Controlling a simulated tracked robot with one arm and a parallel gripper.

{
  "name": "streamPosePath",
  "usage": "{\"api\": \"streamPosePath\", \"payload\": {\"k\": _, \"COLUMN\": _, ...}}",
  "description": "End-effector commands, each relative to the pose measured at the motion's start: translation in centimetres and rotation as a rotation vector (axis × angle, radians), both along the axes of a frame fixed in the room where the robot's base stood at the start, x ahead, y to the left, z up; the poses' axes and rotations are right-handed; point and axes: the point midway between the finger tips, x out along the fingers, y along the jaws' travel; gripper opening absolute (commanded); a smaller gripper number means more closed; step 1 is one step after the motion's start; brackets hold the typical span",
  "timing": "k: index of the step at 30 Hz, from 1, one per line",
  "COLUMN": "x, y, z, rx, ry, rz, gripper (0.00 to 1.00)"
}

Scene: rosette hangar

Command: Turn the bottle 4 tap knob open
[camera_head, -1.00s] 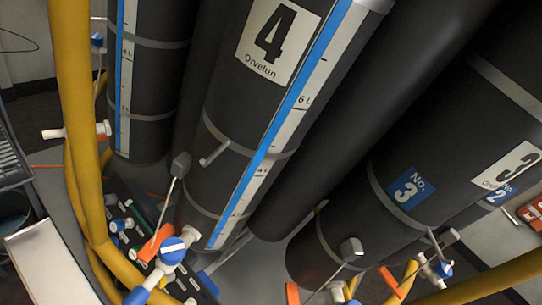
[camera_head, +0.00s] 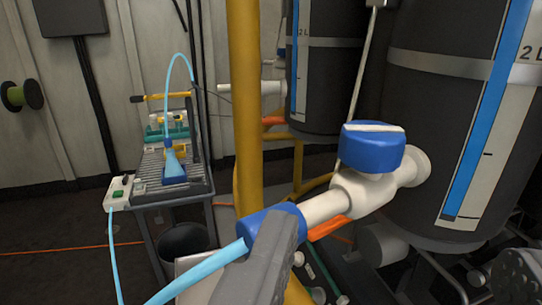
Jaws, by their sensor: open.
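The tap knob (camera_head: 372,150) is blue with a white bar across its top. It sits on a white tap body (camera_head: 358,192) that joins the lower wall of a large black bottle (camera_head: 410,120) on the right. The bottle's number is out of view now; the earlier frame shows a 4 on a bottle with such a tap. My gripper (camera_head: 400,240) is open, one grey finger at lower centre and a dark one at lower right. The knob stands above and between the fingers, with no visible contact. The left finger covers part of the tap's blue hose end.
A yellow post (camera_head: 246,110) rises just left of the tap. A light-blue hose (camera_head: 200,272) runs from the tap to the lower left. A cart (camera_head: 172,190) with tools stands further back left. Another black bottle (camera_head: 318,95) stands behind. Open floor shows at far left.

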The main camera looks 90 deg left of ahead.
Motion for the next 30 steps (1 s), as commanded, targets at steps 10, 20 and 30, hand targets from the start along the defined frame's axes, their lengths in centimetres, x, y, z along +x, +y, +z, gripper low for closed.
{"api": "streamPosePath", "payload": {"k": 10, "x": 1.6, "y": 5.4, "z": 0.0, "rx": 0.000, "ry": -0.003, "rz": 0.004, "gripper": 0.60}}
{"api": "streamPosePath", "payload": {"k": 20, "x": 3.3, "y": 10.8, "z": 0.0, "rx": -0.001, "ry": -0.003, "rz": 0.002, "gripper": 0.60}}
{"api": "streamPosePath", "payload": {"k": 30, "x": 4.0, "y": 12.9, "z": 0.0, "rx": 0.000, "ry": -0.001, "rz": -0.001, "gripper": 0.60}}
